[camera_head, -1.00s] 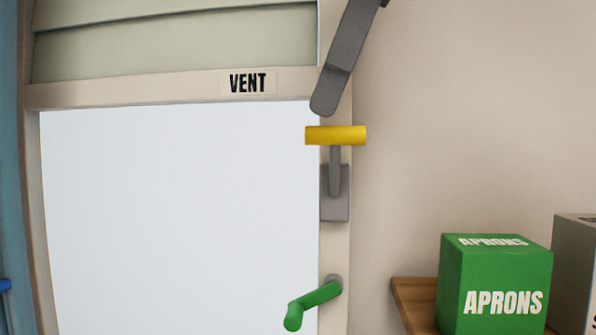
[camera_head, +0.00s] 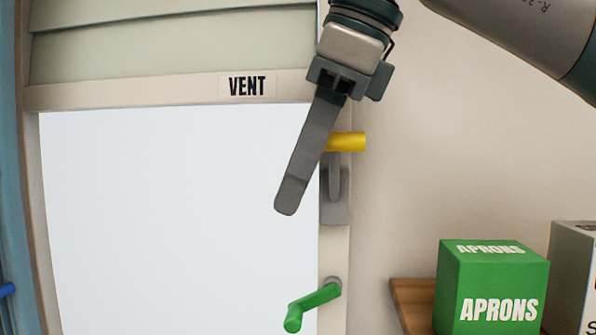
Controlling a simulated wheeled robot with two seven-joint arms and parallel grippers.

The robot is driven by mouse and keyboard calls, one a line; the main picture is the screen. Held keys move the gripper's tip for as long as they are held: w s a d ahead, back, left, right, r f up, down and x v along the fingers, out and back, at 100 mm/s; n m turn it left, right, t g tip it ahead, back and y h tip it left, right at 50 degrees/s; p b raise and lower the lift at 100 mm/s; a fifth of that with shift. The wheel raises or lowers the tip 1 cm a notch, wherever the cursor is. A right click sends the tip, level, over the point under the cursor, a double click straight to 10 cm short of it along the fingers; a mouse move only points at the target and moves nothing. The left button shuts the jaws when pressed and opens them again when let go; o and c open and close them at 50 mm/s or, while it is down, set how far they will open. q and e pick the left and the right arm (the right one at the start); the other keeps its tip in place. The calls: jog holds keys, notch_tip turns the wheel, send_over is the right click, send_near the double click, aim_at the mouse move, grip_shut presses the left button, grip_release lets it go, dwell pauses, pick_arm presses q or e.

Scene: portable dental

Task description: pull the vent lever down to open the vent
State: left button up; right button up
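The vent lever has a yellow bar handle (camera_head: 347,142) on a grey stem and grey plate (camera_head: 335,210), on the right post of the window frame. The louvred vent (camera_head: 170,45), with a "VENT" label below it, is at the upper left; its slats look closed. My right gripper (camera_head: 286,208) comes down from above. Its long grey finger crosses in front of the bar's left end and hides it, with the tip lower and to the left. I cannot tell whether it touches the bar. Only one finger outline shows. My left gripper is out of view.
A green crank handle (camera_head: 312,305) is lower on the same post. A green "APRONS" box (camera_head: 492,290) and a grey-white box (camera_head: 573,270) stand on a wooden shelf (camera_head: 410,300) at the right. The wall between the lever and the shelf is clear.

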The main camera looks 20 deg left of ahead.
grip_shut()
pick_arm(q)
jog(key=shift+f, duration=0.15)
